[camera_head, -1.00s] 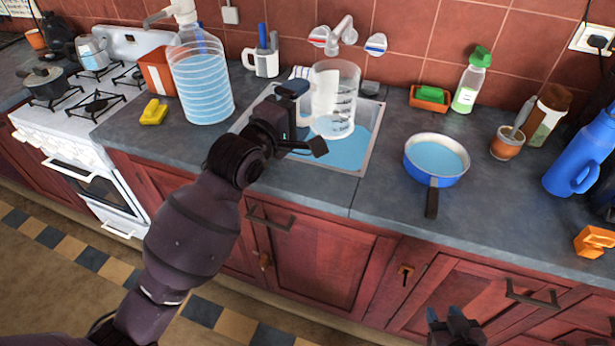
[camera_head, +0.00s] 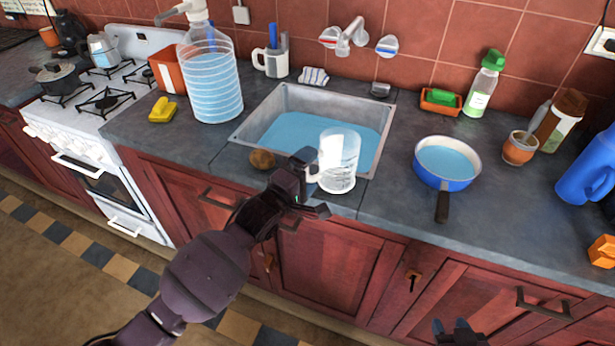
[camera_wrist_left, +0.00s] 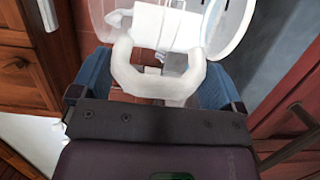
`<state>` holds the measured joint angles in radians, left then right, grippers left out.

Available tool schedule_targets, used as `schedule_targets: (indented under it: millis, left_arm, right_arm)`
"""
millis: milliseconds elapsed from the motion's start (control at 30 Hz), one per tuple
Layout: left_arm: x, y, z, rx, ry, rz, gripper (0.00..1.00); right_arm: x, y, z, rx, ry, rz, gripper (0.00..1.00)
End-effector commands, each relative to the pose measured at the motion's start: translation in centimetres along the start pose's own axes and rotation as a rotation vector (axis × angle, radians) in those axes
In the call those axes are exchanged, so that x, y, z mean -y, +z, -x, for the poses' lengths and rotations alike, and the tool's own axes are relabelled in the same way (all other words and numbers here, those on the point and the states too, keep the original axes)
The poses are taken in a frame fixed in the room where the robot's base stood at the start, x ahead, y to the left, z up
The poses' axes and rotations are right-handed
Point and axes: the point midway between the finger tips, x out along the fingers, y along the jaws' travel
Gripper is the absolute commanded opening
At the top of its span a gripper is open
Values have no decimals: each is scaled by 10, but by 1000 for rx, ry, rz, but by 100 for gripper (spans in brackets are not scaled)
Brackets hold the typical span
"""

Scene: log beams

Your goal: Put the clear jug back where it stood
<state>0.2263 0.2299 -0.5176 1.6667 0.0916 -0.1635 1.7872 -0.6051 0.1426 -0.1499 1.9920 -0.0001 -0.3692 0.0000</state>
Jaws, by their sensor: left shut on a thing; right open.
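The clear jug (camera_head: 340,165) is upright at the front right of the sink, in front of the blue water. Its base shows over the counter strip by the front edge; I cannot tell whether it touches. My left gripper (camera_head: 311,184) is shut on the jug's handle from the left. In the left wrist view the pale handle (camera_wrist_left: 160,88) lies between the two blue fingers, with the jug's clear body (camera_wrist_left: 225,25) beyond. My right gripper (camera_head: 458,333) is open and empty at the bottom edge, low in front of the cabinets.
The sink (camera_head: 240,128) holds water. A brown lump (camera_head: 262,158) lies left of my left gripper on the counter. A blue pan (camera_head: 447,165) with water stands to the right, and a large water bottle (camera_head: 213,85) at the back left. Counter between jug and pan is clear.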

Motion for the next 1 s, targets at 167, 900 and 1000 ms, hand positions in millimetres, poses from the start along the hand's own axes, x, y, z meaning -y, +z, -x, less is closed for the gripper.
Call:
schedule_targets:
  millis: [167,900,1000]
  left_arm:
    - [17,0,0,0,0,1,60]
    - [19,0,0,0,1,1,100]
    - [18,0,5,-1,-1,1,100]
  right_arm:
    - [1,2,-4,0,-1,0,43]
    - [1,2,-1,1,0,-1,43]
    - [0,4,1,4,1,-2,43]
